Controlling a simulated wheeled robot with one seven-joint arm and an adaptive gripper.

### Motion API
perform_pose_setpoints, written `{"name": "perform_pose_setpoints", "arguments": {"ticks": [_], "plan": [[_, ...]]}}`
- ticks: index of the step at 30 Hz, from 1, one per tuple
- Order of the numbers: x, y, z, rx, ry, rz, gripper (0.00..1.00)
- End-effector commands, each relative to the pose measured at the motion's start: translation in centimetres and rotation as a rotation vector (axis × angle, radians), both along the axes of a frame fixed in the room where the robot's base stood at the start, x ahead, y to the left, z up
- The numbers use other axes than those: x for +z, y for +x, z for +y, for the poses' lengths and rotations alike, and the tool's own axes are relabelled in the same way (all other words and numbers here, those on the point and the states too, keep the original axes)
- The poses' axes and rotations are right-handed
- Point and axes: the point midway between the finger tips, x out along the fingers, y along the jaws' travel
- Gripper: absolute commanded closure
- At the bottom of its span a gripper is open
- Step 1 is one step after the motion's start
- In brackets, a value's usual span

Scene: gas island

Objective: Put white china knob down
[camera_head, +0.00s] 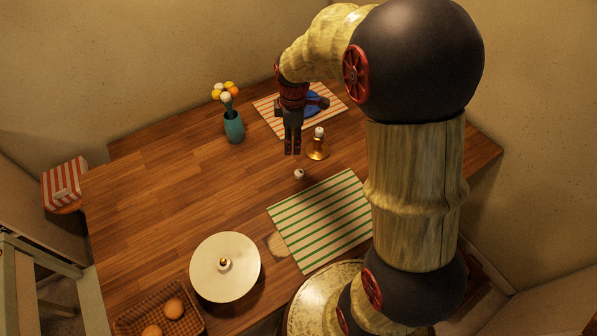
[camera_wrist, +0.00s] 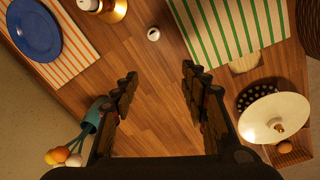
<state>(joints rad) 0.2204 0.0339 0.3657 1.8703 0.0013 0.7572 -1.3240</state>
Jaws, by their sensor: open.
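The white china knob (camera_head: 299,174) sits on the bare wooden table (camera_head: 165,185), between the brass piece and the green-striped mat. It also shows in the wrist view (camera_wrist: 154,34), ahead of the fingertips and apart from them. My gripper (camera_head: 292,152) points down over the table, a little behind the knob in the head view. In the wrist view my gripper (camera_wrist: 160,73) has its two fingers spread, with only table boards between them. Nothing is held.
A brass piece with a white top (camera_head: 318,148) stands close right of my gripper. A teal flower vase (camera_head: 234,127) stands left. The green-striped mat (camera_head: 320,220), a white disc (camera_head: 222,285) and an egg basket (camera_head: 185,317) lie nearer. The table's left middle is clear.

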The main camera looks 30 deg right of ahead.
Motion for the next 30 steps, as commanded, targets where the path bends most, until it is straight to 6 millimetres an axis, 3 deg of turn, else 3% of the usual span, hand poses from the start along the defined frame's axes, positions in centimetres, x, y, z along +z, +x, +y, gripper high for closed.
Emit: {"name": "perform_pose_setpoints", "arguments": {"ticks": [1, 6, 15, 24, 30], "plan": [[2.1, -0.8, 0.9, -0.048, 0.003, -0.027, 0.55], [7.5, -4.3, 3.5, -0.247, 0.03, -0.101, 0.55], [14.2, -11.8, 7.5, -0.592, 0.127, -0.23, 0.55], [17.1, -19.6, 10.2, -0.91, 0.272, -0.325, 0.55], [17.3, -22.4, 10.9, -1.028, 0.338, -0.351, 0.55]]}}
